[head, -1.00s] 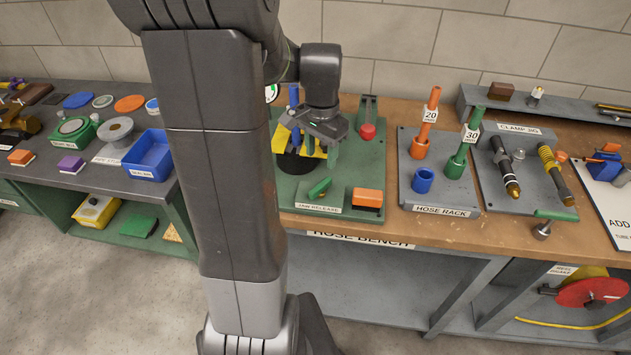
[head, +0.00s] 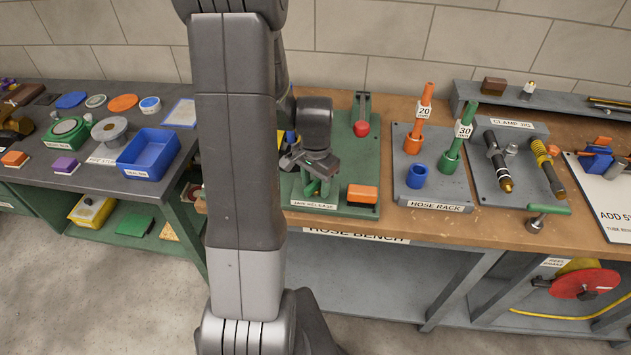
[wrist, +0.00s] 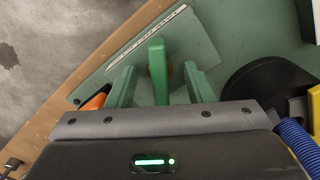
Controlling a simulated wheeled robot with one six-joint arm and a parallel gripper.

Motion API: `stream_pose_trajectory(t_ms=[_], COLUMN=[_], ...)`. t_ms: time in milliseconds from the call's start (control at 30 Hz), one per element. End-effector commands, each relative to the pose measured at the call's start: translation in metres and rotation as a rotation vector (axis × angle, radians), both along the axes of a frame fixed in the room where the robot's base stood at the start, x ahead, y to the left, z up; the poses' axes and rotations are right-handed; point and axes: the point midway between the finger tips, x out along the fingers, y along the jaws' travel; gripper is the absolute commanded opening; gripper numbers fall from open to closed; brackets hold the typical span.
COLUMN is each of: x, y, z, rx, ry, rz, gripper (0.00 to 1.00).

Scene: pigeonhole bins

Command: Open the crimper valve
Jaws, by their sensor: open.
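The valve's green lever handle (wrist: 157,72) stands on the green crimper base (head: 368,165), behind a plate labelled JAW RELEASE (head: 313,205). My gripper (wrist: 160,88) is open, with its green fingers on either side of the handle. In the wrist view the handle lies between the fingers, with a visible gap on each side. In the head view my gripper (head: 318,182) is low over the valve, and the wrist and fingers hide most of the handle.
An orange block (head: 362,194) sits just right of the valve. A red knob (head: 361,128) stands behind it. The black round crimper part (wrist: 262,90) and blue hose (wrist: 298,145) are close by in the wrist view. The hose rack (head: 430,180) is farther right.

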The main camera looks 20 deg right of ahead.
Motion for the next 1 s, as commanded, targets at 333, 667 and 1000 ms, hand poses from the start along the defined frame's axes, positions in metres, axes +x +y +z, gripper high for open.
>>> stream_pose_trajectory(t_ms=[333, 667, 1000], x=[0.0001, 0.0004, 0.0006], y=[0.0, -0.0002, -0.0004], z=[0.0004, -0.0004, -0.0005], rx=[0.0, 0.0, -0.001], ry=[0.0, -0.001, -0.002], rz=[0.0, 0.083, 0.309], gripper=[0.03, 0.03, 0.03])
